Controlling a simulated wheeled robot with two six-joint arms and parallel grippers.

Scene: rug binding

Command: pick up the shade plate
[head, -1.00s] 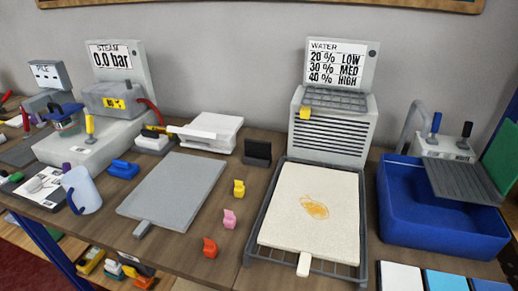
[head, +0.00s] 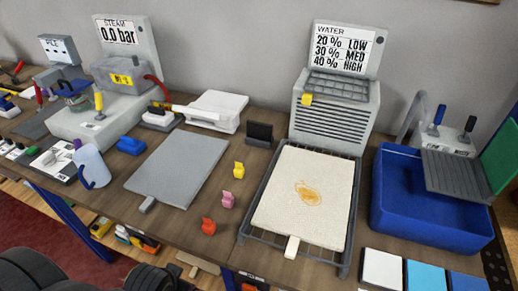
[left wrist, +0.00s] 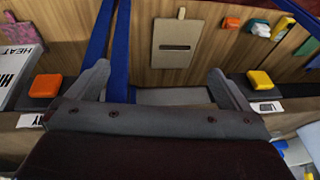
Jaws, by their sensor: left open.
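I cannot tell for certain which thing is the shade plate. A flat grey plate with a short tab (head: 180,168) lies on the table left of centre. White (head: 381,269), light blue (head: 431,276) and darker blue (head: 467,282) flat squares lie at the front right edge. In the left wrist view, my left gripper (left wrist: 160,82) is open with nothing between its fingers. A tan board with a dark slot (left wrist: 176,50) shows beyond it, apart from the fingers. My right gripper is not in view.
A cream slab (head: 303,195) with an orange stain lies on a wire rack at centre right. A blue basin (head: 430,218) stands right of it. Yellow (head: 239,170), pink (head: 227,199) and red (head: 208,226) small pieces stand between plate and rack. A mug (head: 92,165) stands left.

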